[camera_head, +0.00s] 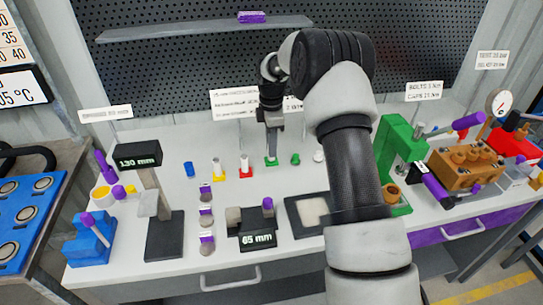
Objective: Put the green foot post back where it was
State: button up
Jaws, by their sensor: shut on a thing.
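My gripper (271,148) points down over the back middle of the white bench and is shut on the green foot post (270,162). The green foot shows just below the fingers, at or very near the bench top; I cannot tell whether it touches. The post's upper part is hidden between the fingers. To its left stand a white post on a red foot (246,172) and a white post on a yellow foot (219,176). A small green cylinder (295,159) stands to its right.
A blue cylinder (189,169) stands further left. Two gauges, the 130 mm stand (139,161) and the 65 mm block (258,239), occupy the front. A green press frame (398,150) and brown pump block (466,167) stand right. My arm hides part of the bench.

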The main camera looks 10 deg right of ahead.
jog(key=shift+f, duration=1.9)
jog(key=o, duration=0.9)
